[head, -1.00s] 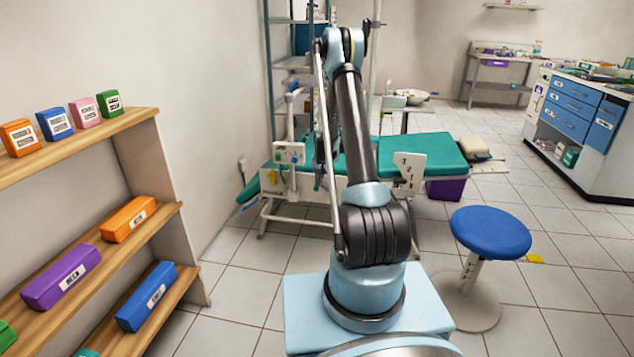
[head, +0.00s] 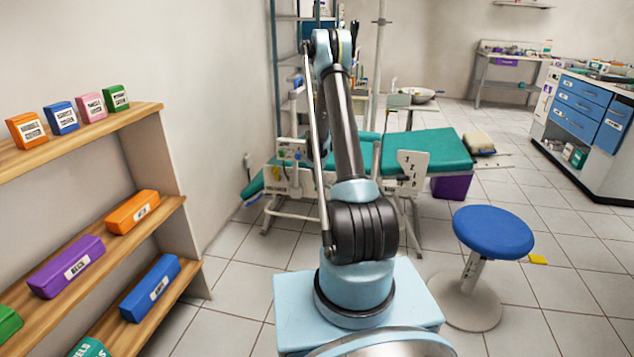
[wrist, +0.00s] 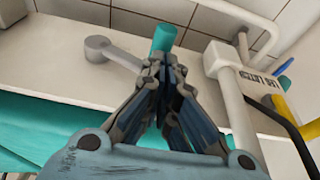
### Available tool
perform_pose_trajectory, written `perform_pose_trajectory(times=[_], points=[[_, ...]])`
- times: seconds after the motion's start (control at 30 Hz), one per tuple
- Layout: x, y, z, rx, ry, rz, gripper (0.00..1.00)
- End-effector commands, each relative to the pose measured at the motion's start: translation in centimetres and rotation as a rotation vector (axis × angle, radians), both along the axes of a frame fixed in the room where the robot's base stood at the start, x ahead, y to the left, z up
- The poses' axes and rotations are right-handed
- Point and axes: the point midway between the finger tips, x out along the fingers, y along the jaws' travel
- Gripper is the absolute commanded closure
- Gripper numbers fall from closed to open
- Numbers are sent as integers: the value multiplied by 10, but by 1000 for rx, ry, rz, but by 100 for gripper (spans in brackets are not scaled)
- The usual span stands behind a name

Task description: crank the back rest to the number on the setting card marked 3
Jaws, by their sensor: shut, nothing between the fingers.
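The teal dental chair (head: 430,152) stands beyond my arm, with a white frame below it. A white plate with dark digits (head: 412,172) hangs at its near side; I cannot read every digit or tell which card is marked 3. In the wrist view, a grey crank arm with a round hub (wrist: 98,48) lies over a white surface, and a teal cylindrical grip (wrist: 163,38) stands at its other end. My gripper (wrist: 165,65) is shut and empty, its tips just in front of the teal grip in the picture; contact is unclear. In the head view my arm hides it.
A white lever with a label ending in "LATCH" (wrist: 232,90) is right of my fingers, near a yellow part (wrist: 278,103). A blue stool (head: 493,232) stands right of my base. A wooden shelf (head: 150,215) with coloured boxes is at left. Floor between stool and cabinet (head: 580,115) is open.

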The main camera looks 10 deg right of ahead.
Motion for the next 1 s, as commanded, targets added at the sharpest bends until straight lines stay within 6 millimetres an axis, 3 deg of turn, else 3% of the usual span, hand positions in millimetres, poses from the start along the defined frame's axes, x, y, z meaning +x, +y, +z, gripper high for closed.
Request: perform_pose_trajectory(times=[0.6, 1.0], points=[[-24, 8, 83, 0, 1, 0, 100], [-32, 3, 113, 15, -3, -9, 100]])
